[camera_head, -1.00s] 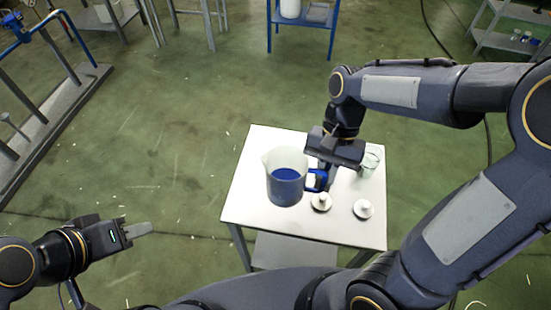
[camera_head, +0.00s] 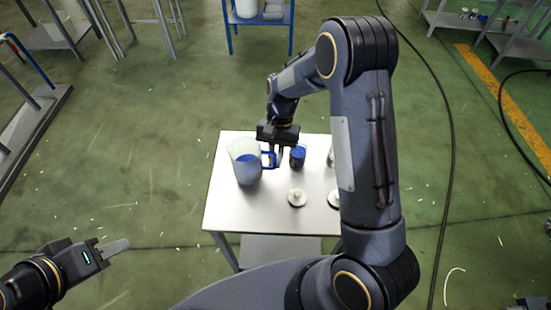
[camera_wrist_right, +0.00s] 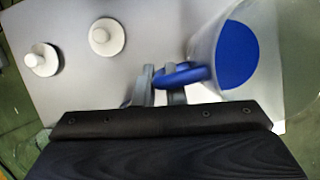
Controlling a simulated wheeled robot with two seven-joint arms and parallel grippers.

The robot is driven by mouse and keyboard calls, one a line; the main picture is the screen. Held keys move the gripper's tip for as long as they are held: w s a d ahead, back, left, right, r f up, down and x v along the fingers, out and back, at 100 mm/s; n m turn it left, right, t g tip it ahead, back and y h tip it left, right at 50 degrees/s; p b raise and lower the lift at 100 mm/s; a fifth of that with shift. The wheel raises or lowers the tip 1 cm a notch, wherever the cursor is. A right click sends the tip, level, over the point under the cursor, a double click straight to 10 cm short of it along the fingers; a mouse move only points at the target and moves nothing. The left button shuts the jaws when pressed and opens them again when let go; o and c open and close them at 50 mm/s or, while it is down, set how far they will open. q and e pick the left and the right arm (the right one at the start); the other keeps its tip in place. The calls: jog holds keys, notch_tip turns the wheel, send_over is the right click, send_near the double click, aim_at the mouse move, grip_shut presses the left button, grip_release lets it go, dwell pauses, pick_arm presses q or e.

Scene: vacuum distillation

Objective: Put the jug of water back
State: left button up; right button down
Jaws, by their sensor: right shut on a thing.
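The jug (camera_head: 244,165) is translucent with blue contents and a blue handle (camera_head: 269,158). It is over the back left of the white table (camera_head: 240,213), looking upright; I cannot tell whether its base touches the top. My right gripper (camera_head: 274,158) is shut on the handle, at the jug's right side. The right wrist view shows the fingers (camera_wrist_right: 160,86) around the handle and the blue contents inside the jug (camera_wrist_right: 237,55). My left gripper (camera_head: 118,247) is away from the table at lower left, apparently empty; its finger gap is hidden.
A small dark blue container (camera_head: 298,157) stands right of the jug. White knobbed pieces (camera_head: 297,198) (camera_head: 335,199) lie near the front. A clear glass (camera_head: 331,157) is mostly hidden by my right arm. The table's front left is clear. A blue-framed stand (camera_head: 260,22) is farther back.

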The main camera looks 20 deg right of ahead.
jog(key=shift+f, duration=0.8)
jog(key=shift+f, duration=0.2)
jog(key=c, duration=1.5)
grip_release()
